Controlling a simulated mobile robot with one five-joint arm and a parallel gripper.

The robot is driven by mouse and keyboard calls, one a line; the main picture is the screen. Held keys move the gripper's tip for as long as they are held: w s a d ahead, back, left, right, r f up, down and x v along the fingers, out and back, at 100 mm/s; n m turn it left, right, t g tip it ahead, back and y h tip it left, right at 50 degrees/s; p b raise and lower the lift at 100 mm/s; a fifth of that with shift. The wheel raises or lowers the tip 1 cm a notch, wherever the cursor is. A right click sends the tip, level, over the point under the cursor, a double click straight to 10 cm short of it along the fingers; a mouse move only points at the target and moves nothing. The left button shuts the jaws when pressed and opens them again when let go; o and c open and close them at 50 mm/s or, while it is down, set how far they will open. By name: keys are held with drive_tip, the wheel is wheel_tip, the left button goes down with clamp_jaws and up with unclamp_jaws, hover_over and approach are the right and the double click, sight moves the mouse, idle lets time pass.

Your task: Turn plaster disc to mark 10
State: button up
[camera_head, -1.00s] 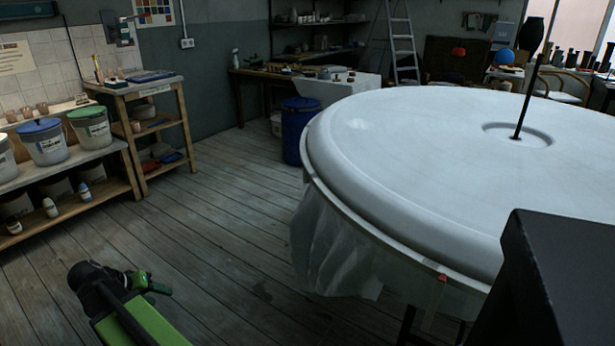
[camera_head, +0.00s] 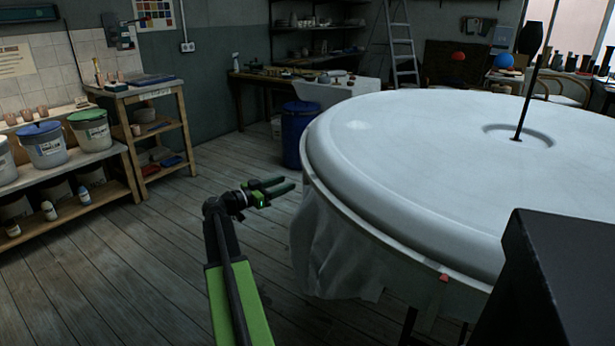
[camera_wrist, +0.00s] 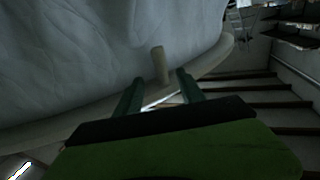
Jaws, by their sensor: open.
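The large white plaster disc (camera_head: 420,160) fills the right side of the head view. A thin black rod (camera_head: 526,95) stands in its central recess. A small red mark (camera_head: 444,278) is on the rim band below the disc's front edge. No number 10 is legible. My gripper (camera_head: 289,184) is open and empty, just left of the disc's left edge and hanging cloth, and appears apart from them. In the wrist view my gripper (camera_wrist: 160,78) has its fingers spread, with a short beige peg (camera_wrist: 160,62) seen between and beyond the tips. I cannot tell its distance.
White cloth (camera_head: 335,245) hangs below the disc's rim. A blue barrel (camera_head: 300,135) stands behind my gripper. Shelves with lidded buckets (camera_head: 45,145) and a wooden stand (camera_head: 160,130) are at the left. The plank floor (camera_head: 130,265) between is clear.

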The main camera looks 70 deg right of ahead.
sight(304, 177)
drive_tip(key=x, duration=1)
drive_tip(key=shift+d, duration=0.1)
clamp_jaws()
drive_tip(key=shift+s, duration=0.1)
